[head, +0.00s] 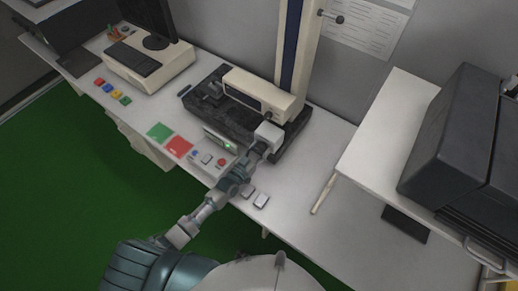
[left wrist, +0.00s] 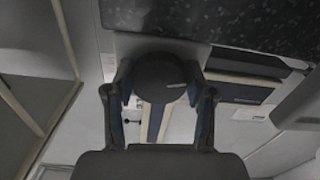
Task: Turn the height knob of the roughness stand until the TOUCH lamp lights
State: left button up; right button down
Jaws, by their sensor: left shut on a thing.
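The roughness stand has a dark speckled base (head: 205,118), a tall cream and blue column (head: 292,45) and a cream drive unit (head: 245,88). A pale block (head: 268,134) sits at its front edge. My left gripper (head: 260,148) is at this block. In the left wrist view the gripper's two fingers are closed on either side of a round dark knob (left wrist: 160,78), which has a short pale mark at its right. The head view does not show the knob clearly. A small box beside the gripper has a glowing green lamp (head: 228,146); its label is unreadable. My right gripper is out of view.
Two small grey blocks (head: 261,201) lie near the front edge. A pale rod (head: 324,194) lies to the right, with bare table around it.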

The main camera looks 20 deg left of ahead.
pick_arm(q)
jog(key=o, duration=1.2)
jog(key=shift+c, duration=0.2)
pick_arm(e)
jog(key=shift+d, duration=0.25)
pick_arm(q)
jog(key=v, duration=1.2)
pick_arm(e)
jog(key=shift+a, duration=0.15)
